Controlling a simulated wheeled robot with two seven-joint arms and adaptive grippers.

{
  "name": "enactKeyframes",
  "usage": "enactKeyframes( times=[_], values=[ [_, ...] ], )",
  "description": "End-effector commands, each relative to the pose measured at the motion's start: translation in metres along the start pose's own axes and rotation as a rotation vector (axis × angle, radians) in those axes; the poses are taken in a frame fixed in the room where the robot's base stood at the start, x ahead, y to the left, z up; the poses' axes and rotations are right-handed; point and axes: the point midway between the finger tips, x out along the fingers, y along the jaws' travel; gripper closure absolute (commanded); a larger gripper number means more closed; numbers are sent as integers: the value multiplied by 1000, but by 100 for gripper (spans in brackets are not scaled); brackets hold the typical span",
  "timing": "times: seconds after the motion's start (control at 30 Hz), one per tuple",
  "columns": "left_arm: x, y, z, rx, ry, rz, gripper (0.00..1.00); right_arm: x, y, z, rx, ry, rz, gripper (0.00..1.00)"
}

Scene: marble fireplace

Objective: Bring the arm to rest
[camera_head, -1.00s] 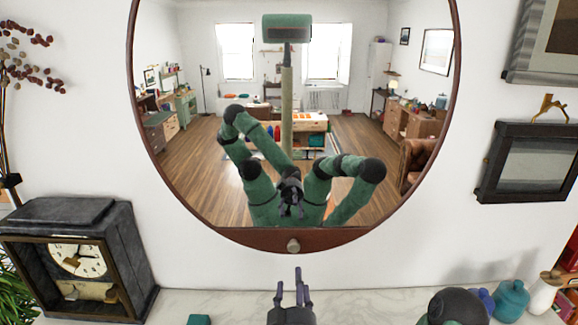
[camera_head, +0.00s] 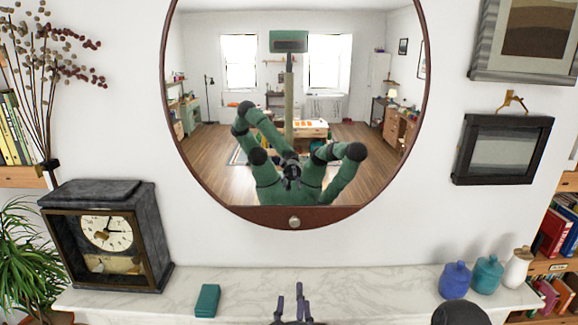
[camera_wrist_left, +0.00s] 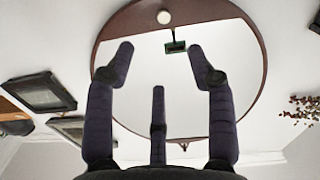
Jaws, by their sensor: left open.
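My left gripper (camera_head: 290,302) shows at the bottom middle of the head view, in front of the marble mantelpiece (camera_head: 370,283). Its fingers point up toward the wall. In the left wrist view the gripper (camera_wrist_left: 160,75) has its dark fingers spread apart with nothing between them. The round mirror (camera_head: 225,120) lies beyond the fingers, and its rim and glass fill much of the wrist view. My right gripper does not show directly in these views.
On the mantelpiece, a dark clock (camera_head: 108,240) and a small teal box (camera_head: 207,300) stand at left. A blue jar (camera_head: 455,279), a teal jar (camera_head: 488,275) and a white bottle (camera_head: 518,267) stand at right. The mantel's middle is otherwise clear.

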Motion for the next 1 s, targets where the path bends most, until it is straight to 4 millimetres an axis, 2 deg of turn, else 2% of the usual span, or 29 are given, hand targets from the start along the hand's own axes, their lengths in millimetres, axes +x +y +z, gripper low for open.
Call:
enactKeyframes(
  times=[0.03, 0.27, 0.47, 0.57, 0.73, 0.87, 1.0],
  values=[
    [3, -5, 11, 7, -14, -2, 45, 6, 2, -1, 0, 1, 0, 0],
    [16, -24, 55, 34, -88, 2, 45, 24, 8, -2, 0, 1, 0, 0],
    [29, -52, 118, 62, -198, 1, 45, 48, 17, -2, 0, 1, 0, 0],
    [36, -76, 166, 76, -286, -2, 45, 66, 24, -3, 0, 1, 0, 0],
    [38, -126, 265, 85, -478, -15, 45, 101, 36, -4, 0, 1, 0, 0],
    [28, -165, 338, 76, -633, -28, 45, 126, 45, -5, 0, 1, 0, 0],
    [6, -206, 417, 48, -808, -48, 45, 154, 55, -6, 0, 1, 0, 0]
  ],
)
